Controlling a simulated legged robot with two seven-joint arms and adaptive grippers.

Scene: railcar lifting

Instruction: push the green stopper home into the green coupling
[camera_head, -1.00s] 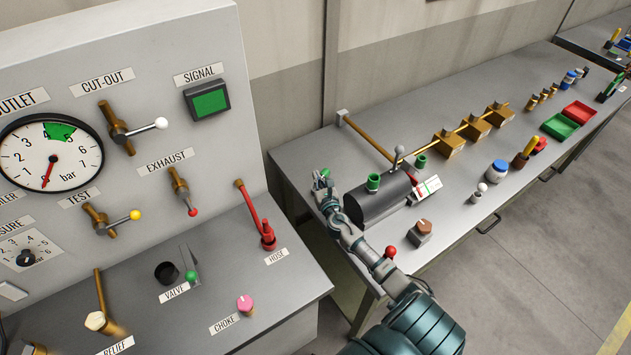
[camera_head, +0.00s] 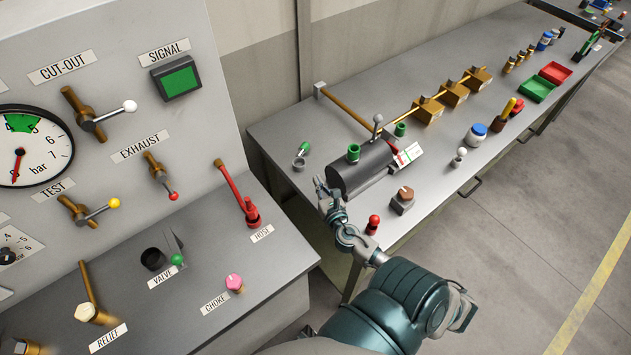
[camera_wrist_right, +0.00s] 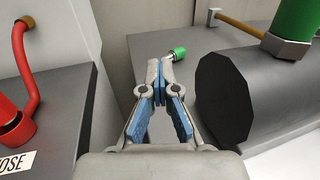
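The green stopper (camera_head: 304,147) is on the bench, left of the dark cylinder (camera_head: 350,178). In the right wrist view the stopper (camera_wrist_right: 179,53) lies tilted with a grey metal end towards my fingers. A green coupling (camera_head: 353,152) stands upright on the dark cylinder; in the wrist view this coupling (camera_wrist_right: 293,22) rises from a hex base. My right gripper (camera_head: 321,188) is in front of the stopper, beside the cylinder's near end. Its blue-padded fingers (camera_wrist_right: 161,64) look closed at the tips with nothing seen between them. My left gripper is not in view.
A second green fitting (camera_head: 400,129) stands behind the cylinder. A grey round piece (camera_head: 299,164) is by the stopper. A red knob (camera_head: 373,222) and a brown-topped block (camera_head: 403,200) stand at the bench front. A brass pipe (camera_head: 350,108) runs behind. The gauge panel (camera_head: 130,140) is left.

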